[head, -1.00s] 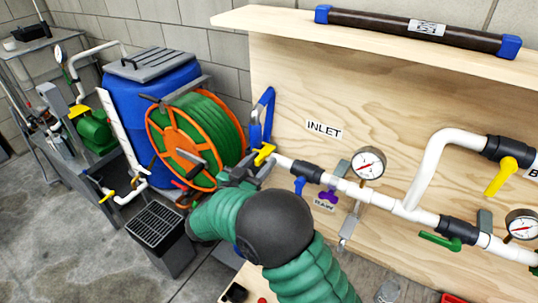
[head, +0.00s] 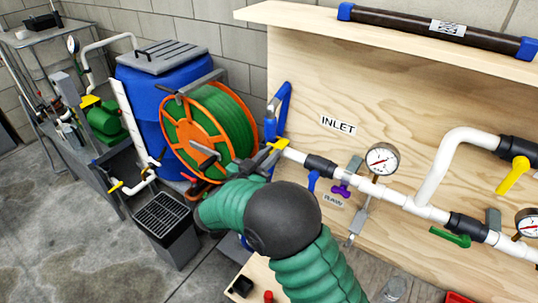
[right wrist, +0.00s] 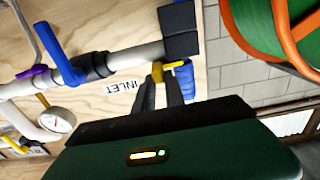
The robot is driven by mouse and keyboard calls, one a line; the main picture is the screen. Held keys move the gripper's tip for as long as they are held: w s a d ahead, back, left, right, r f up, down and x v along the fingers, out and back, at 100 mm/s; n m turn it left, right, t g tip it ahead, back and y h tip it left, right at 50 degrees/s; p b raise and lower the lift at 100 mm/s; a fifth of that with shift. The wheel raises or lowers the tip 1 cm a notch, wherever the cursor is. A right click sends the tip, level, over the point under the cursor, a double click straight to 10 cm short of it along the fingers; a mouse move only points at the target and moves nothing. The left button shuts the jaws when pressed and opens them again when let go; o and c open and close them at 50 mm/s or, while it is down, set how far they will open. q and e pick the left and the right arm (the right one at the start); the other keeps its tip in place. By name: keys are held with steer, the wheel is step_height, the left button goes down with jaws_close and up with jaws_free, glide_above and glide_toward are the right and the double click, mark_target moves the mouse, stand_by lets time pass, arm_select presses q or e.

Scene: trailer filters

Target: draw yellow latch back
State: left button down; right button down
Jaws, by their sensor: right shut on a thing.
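The yellow latch (head: 278,144) is at the left end of the white inlet pipe (head: 296,155), beside the board's left edge. My right gripper (head: 266,158) reaches it from the front left, at the end of the green-sleeved arm. In the right wrist view the latch (right wrist: 171,65) shows at the dark fingertips (right wrist: 165,86), with its yellow stem between them. The fingers are shut on it. The palm and fingers hide part of the latch. My left gripper is not in view.
The hose reel (head: 210,130) and blue barrel (head: 150,95) stand close left of the gripper. A blue bracket (head: 279,110) is just behind the latch. A blue valve handle (head: 312,181) and a gauge (head: 382,159) sit along the pipe. A grey bin (head: 166,230) stands at lower left.

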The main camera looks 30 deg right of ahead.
steer(key=shift+f, duration=0.15)
steer(key=shift+a+f, duration=0.1)
steer(key=shift+f, duration=0.05)
stand_by(0.5)
